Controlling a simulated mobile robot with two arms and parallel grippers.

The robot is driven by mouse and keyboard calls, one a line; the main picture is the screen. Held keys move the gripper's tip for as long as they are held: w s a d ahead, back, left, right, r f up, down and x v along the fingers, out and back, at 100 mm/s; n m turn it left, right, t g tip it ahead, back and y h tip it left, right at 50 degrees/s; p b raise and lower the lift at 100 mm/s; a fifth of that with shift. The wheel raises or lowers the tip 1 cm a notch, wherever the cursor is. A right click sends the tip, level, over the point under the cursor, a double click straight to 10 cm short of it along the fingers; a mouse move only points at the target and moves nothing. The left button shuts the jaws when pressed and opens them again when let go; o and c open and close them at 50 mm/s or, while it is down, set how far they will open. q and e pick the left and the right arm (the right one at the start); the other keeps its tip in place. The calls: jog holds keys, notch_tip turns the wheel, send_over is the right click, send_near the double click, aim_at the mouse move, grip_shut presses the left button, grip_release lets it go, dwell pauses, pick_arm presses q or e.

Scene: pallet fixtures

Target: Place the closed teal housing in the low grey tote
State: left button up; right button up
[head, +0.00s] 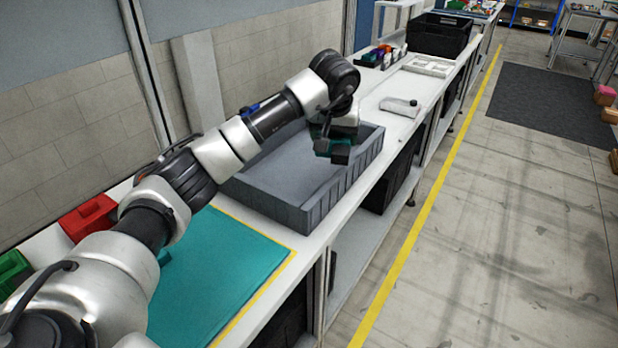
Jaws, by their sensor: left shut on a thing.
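The low grey tote (285,207) stands on the white bench in the middle of the head view, and its visible floor looks bare. My left gripper (332,149) is above the tote's right-hand part, near its far right wall. It is shut on the teal housing (321,146), of which only a small dark teal part shows between the fingers. The rest of the housing is hidden by the gripper. I cannot tell whether the housing touches the tote. My right gripper is not in view.
A teal mat (225,270) with a yellow border lies on the bench nearer to me. A red bin (88,218) and a green bin (12,270) stand at the left. A black crate (440,36) and a white tray (428,66) are farther along the bench.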

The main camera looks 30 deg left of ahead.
pick_arm(q)
jog(key=s+a+f, duration=0.1)
jog(key=a+f, duration=0.1)
jog(key=a, duration=0.1)
jog(key=s+a+f, duration=0.1)
jog(key=a+f, duration=0.1)
jog(key=a, duration=0.1)
jog(key=s+a+f, duration=0.1)
jog(key=a+f, duration=0.1)
jog(key=a, duration=0.1)
jog(key=shift+s+a+f+p, duration=0.15)
jog(key=shift+a+p, duration=0.2)
jog(key=shift+s+a+f, duration=0.15)
jog(key=shift+a+f, duration=0.05)
jog(key=shift+a, duration=0.1)
jog(key=shift+a+f, duration=0.15)
notch_tip(320, 180, down, 4)
jog(key=shift+r, duration=0.1)
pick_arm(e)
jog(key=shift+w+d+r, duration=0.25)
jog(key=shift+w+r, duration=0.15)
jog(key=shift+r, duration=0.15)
pick_arm(q)
jog(key=shift+f, duration=0.2)
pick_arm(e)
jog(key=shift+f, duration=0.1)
pick_arm(q)
jog(key=o, duration=1)
